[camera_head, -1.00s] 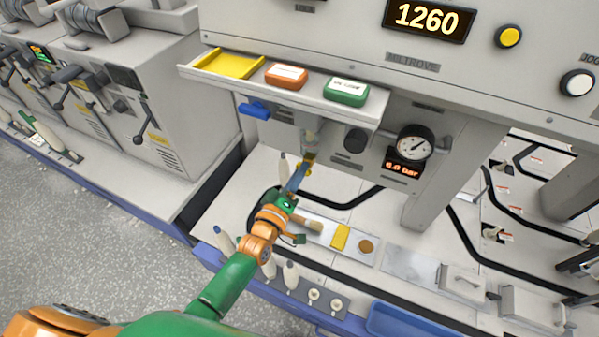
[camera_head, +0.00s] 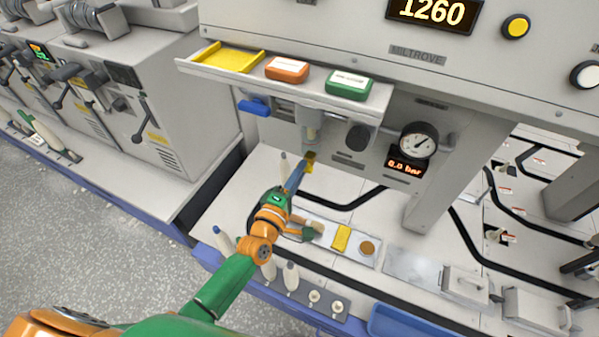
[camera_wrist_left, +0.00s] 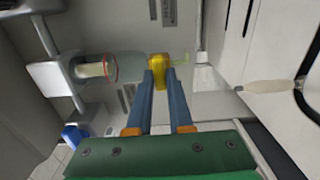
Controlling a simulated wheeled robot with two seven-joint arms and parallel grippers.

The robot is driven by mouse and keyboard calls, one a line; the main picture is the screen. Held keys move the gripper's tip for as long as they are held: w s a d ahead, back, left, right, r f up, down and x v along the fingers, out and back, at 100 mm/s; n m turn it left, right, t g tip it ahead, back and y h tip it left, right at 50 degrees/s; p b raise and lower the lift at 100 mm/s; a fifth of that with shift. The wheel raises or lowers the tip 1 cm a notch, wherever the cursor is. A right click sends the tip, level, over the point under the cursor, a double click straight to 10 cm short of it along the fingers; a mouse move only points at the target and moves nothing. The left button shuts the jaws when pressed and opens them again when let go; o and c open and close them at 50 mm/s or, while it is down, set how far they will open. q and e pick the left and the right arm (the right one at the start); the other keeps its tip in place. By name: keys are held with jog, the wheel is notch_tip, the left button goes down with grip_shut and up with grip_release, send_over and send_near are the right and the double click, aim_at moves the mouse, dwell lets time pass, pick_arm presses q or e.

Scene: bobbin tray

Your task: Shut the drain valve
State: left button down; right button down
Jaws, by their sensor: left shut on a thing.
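The drain valve's yellow handle (camera_head: 309,158) is small and sits below a clear-and-grey bowl (camera_head: 310,120) under the machine's shelf. In the left wrist view the yellow handle (camera_wrist_left: 158,68) is at the end of the grey bowl (camera_wrist_left: 118,66), with a pale yellow-green piece beyond it. My left gripper (camera_head: 303,170) reaches up from below, and its blue fingers (camera_wrist_left: 160,88) are shut on the handle. The fingers hide part of it, and I cannot tell its exact turn. My right gripper is not in view.
A round gauge (camera_head: 418,141) hangs to the right, above a display (camera_head: 405,166) reading 0.0 bar. A blue lever (camera_head: 254,107) and a dark knob (camera_head: 357,138) flank the bowl. The shelf (camera_head: 300,92) overhangs it. A yellow block (camera_head: 342,238) lies below.

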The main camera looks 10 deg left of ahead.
pick_arm(q)
jog(key=shift+f, duration=0.1)
dwell(0.3)
jog(key=c, duration=0.8)
grip_release()
jog(key=s, duration=0.2)
jog(key=s+a, duration=0.1)
jog(key=s, duration=0.4)
jog(key=shift+a, duration=0.15)
